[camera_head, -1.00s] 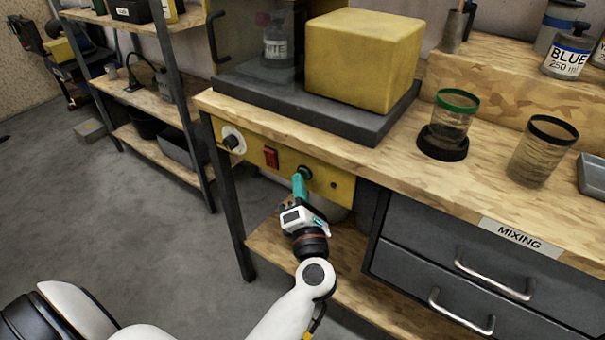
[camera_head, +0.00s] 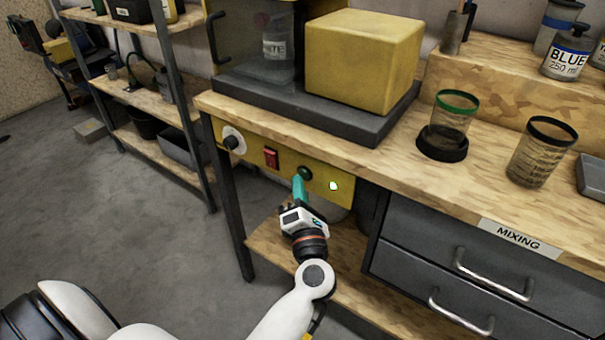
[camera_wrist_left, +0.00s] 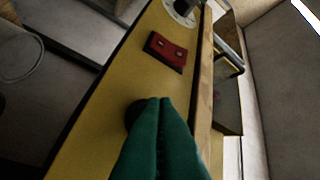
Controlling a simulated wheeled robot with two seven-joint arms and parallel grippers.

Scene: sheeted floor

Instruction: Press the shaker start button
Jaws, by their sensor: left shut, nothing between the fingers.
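The shaker's yellow control panel (camera_head: 262,158) runs along the bench front. The green start button (camera_head: 305,173) is on it, between a red rocker switch (camera_head: 271,158) and a small lamp (camera_head: 333,186) that glows whitish green. My left gripper (camera_head: 299,181) is shut and empty, its teal fingertips just below and in front of the button. In the left wrist view the closed fingers (camera_wrist_left: 161,102) partly cover the dark round button (camera_wrist_left: 133,113); whether they touch it I cannot tell. The red switch (camera_wrist_left: 165,52) is beyond them. My right gripper is not in view.
A dark knob (camera_head: 231,142) sits at the panel's left end. The shaker's dark base (camera_head: 330,122) with a yellow block (camera_head: 362,60) stands on the bench above. Cups (camera_head: 541,153) stand to the right, above grey drawers (camera_head: 470,250). Open floor lies at left.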

